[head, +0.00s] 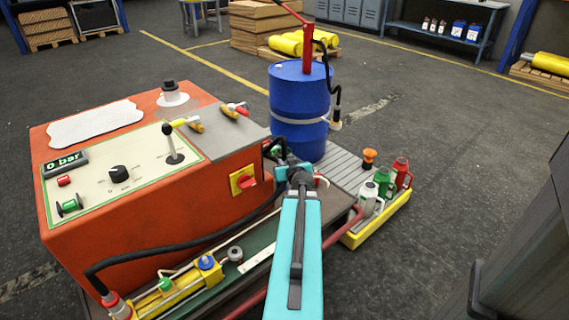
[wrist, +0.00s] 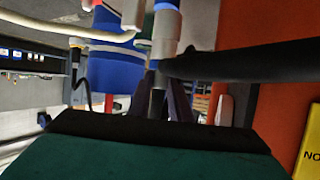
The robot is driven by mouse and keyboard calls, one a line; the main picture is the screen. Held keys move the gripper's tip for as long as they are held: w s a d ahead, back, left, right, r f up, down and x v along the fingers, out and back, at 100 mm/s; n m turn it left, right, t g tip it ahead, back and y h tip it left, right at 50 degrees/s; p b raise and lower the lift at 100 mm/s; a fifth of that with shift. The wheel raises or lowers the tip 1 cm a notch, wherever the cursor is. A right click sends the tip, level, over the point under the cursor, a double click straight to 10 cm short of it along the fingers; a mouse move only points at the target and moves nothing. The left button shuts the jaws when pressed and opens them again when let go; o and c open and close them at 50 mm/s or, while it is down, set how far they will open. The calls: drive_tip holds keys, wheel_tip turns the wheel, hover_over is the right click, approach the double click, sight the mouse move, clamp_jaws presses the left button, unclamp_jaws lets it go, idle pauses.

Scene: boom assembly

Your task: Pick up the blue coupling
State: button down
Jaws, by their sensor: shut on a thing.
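My gripper (head: 299,172) is at the end of the turquoise arm, beside the right end of the orange machine. In the wrist view its dark fingers (wrist: 167,98) are shut on the blue coupling (wrist: 166,32), a pale grey-blue fitting with a blue band near the top edge. A thick black hose (wrist: 245,60) runs right from the coupling. In the head view the gripper and arm mostly hide the coupling. A separate blue fitting (head: 206,263) sits on the yellow cylinder (head: 172,296) at the lower left.
The orange machine (head: 150,215) stands at left, its black hose (head: 185,252) looping along the front. A blue barrel (head: 299,105) with a red hand pump stands behind the gripper. Cans (head: 368,195) stand in a yellow tray (head: 385,222) at right.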

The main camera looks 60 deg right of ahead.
drive_tip(key=s+a+r+p, duration=0.1)
drive_tip(key=s+a+p, duration=0.5)
drive_tip(key=p, duration=1.3)
drive_tip(key=shift+s+a+p, duration=0.4)
drive_tip(key=shift+a, duration=0.55)
drive_tip(key=shift+s, duration=0.15)
